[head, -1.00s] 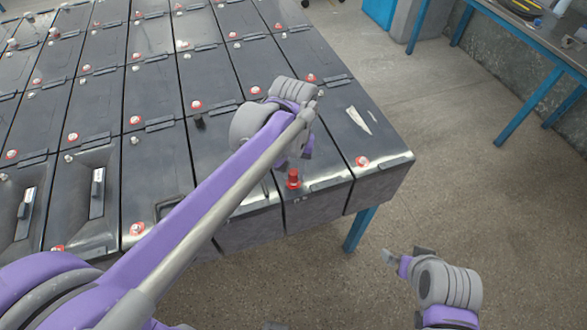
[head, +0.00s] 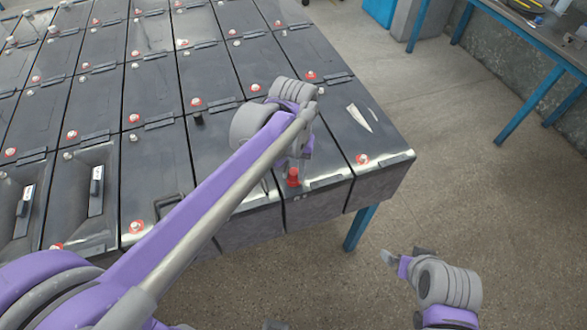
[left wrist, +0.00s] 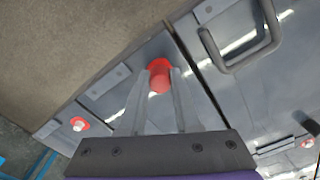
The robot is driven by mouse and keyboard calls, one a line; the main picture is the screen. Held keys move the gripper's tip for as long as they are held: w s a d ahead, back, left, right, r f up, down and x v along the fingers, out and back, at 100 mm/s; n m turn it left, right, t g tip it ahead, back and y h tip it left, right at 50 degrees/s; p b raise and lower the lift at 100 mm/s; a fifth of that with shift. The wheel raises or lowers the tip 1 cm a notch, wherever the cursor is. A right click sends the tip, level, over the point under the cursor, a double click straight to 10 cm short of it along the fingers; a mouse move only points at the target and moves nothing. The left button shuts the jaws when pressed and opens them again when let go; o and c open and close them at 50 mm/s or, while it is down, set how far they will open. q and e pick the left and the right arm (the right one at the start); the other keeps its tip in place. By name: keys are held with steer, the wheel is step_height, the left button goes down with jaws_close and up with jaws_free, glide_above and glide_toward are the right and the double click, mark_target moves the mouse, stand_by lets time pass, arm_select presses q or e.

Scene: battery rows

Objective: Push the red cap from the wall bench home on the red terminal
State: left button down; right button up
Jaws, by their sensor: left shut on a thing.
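The red cap (head: 293,179) stands upright at the front edge of a dark battery, near the table's front right corner. My left gripper (head: 292,168) has come down over it from above and is shut on its upper part. In the left wrist view the cap (left wrist: 159,84) sits between the two fingertips (left wrist: 160,88), with a wider red ring around its far end. The terminal under the cap is hidden, and I cannot tell how far down the cap sits. My right gripper (head: 403,257) hangs off the table, at lower right; its jaw state is unclear.
Rows of dark batteries (head: 155,180) fill the table, with several red-ringed terminals. A neighbouring one (head: 362,160) lies just right of the cap. A battery handle (left wrist: 240,50) rises close by in the wrist view. A blue-legged bench (head: 530,105) stands along the wall. The floor between is clear.

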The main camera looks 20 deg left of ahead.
arm_select(q)
steer(key=shift+f, duration=0.45)
arm_select(e)
steer(key=shift+s+f, duration=0.1)
steer(key=shift+f, duration=0.25)
stand_by(0.5)
arm_select(q)
steer(key=shift+c, duration=0.3)
jaws_free()
steer(key=shift+r+p, duration=1.45)
steer(key=shift+r, duration=2.05)
arm_select(e)
steer(key=shift+t, duration=0.3)
steer(key=shift+w+r, duration=0.45)
steer(key=shift+r, duration=0.4)
steer(key=shift+w+r, duration=0.4)
steer(key=shift+r, duration=0.45)
steer(key=shift+w+r, duration=0.45)
steer(key=shift+r, duration=0.4)
